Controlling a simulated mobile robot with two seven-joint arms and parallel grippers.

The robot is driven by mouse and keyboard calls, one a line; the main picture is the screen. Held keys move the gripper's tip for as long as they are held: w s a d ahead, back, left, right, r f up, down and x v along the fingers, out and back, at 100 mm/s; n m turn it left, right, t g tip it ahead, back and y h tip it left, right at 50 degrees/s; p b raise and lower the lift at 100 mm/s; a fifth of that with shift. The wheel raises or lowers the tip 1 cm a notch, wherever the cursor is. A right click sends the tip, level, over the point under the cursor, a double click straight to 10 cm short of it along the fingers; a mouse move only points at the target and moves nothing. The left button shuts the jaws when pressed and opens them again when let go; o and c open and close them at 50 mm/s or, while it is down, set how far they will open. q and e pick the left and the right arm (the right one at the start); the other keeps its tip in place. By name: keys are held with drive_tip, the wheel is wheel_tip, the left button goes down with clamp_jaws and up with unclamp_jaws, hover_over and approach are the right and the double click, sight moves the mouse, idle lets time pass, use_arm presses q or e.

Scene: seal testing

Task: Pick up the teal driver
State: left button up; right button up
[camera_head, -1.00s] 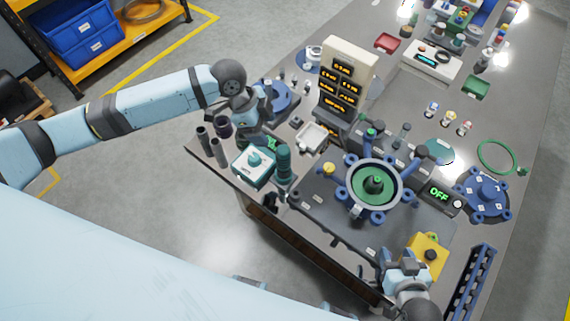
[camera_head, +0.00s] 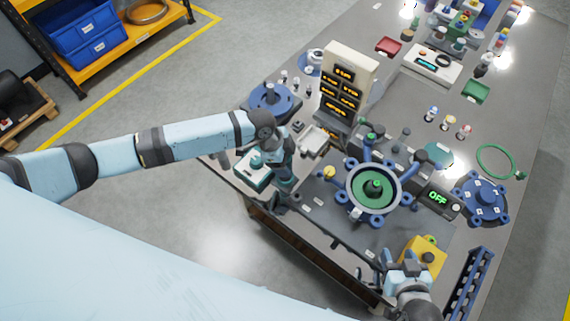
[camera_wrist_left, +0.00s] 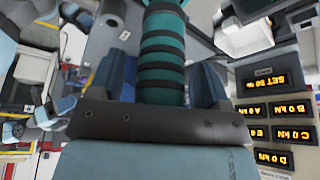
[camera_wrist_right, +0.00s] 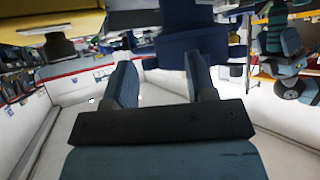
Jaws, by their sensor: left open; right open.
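The teal driver has a ribbed teal handle (camera_wrist_left: 163,50), which stands between the two fingers of my left gripper (camera_wrist_left: 165,82) in the left wrist view. The fingers are open on either side of the handle; whether they touch it I cannot tell. In the head view my left gripper (camera_head: 286,178) is over the driver's spot near the table's front left edge and hides most of it. My right gripper (camera_head: 374,268) is open and empty at the front edge, beside a yellow block (camera_head: 422,257). It also shows in the right wrist view (camera_wrist_right: 162,82).
A teal-and-white box (camera_head: 252,170) stands just left of my left gripper. A white tray (camera_head: 315,139) and a tall display panel (camera_head: 346,85) are behind it. A round fixture with a green centre (camera_head: 373,188) is to the right.

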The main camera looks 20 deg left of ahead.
use_arm(q)
drive_tip(key=shift+c, duration=0.2)
drive_tip(key=c, duration=1.1)
drive_tip(key=shift+o, duration=0.2)
drive_tip(key=shift+w+r, duration=0.1)
drive_tip(key=shift+r, duration=0.1)
